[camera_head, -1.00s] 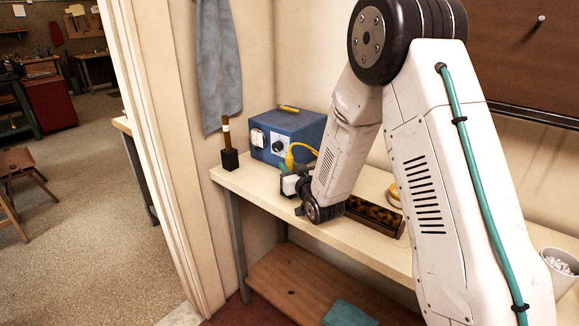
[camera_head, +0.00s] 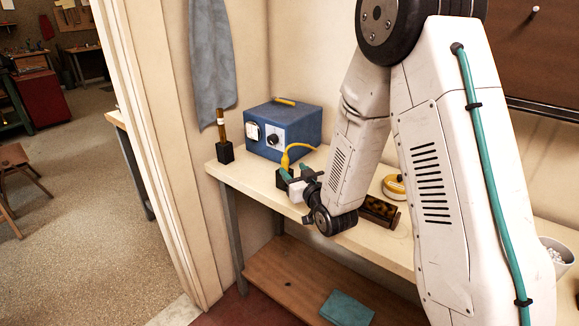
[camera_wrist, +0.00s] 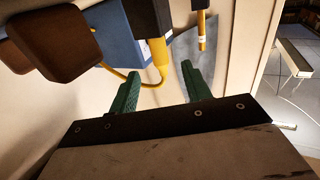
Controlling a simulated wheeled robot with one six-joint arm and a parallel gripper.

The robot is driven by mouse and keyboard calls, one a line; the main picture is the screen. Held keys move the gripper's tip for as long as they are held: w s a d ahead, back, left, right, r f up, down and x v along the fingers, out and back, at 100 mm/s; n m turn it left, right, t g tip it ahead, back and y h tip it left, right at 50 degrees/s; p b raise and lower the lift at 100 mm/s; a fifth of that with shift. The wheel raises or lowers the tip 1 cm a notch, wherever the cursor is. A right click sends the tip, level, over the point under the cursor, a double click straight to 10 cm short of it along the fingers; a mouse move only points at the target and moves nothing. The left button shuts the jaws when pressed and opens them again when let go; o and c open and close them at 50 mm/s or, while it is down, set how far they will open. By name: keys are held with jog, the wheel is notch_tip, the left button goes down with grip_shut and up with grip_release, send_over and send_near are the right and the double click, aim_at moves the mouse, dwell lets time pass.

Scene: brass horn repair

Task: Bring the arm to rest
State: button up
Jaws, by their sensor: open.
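My arm reaches down over the workbench (camera_head: 262,194) from the right. My gripper (camera_head: 296,170) hangs over the bench near its left end, in front of a blue box. Its two green fingers are apart in the wrist view (camera_wrist: 160,72), with nothing held between them. A yellow-handled tool with a yellow cord (camera_head: 286,157) stands in a dark holder just beyond the fingers. The tool also shows in the wrist view (camera_wrist: 160,56), beyond the fingertips. I cannot tell the exact gap between them.
The blue box (camera_head: 297,136) sits against the wall. A brown stick (camera_head: 221,124) stands in a black block at the bench's left corner. A wooden tray (camera_head: 378,219) and yellow roll (camera_head: 394,188) lie right of my wrist. A white cup (camera_head: 556,256) stands far right.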

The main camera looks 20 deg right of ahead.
jog(key=shift+s, duration=0.35)
jog(key=s+d+r+g+h, duration=0.2)
jog(key=s+r+g, duration=0.6)
jog(key=s, duration=0.1)
jog(key=s+r+g, duration=0.2)
jog(key=s+g, duration=0.1)
jog(key=s, duration=0.7)
jog(key=s+r+m+g, duration=0.1)
jog(key=s+r+g, duration=0.1)
jog(key=s, duration=0.8)
jog(key=s+r+g, duration=0.2)
jog(key=s+g, duration=0.1)
jog(key=s, duration=0.7)
jog(key=shift+g, duration=0.3)
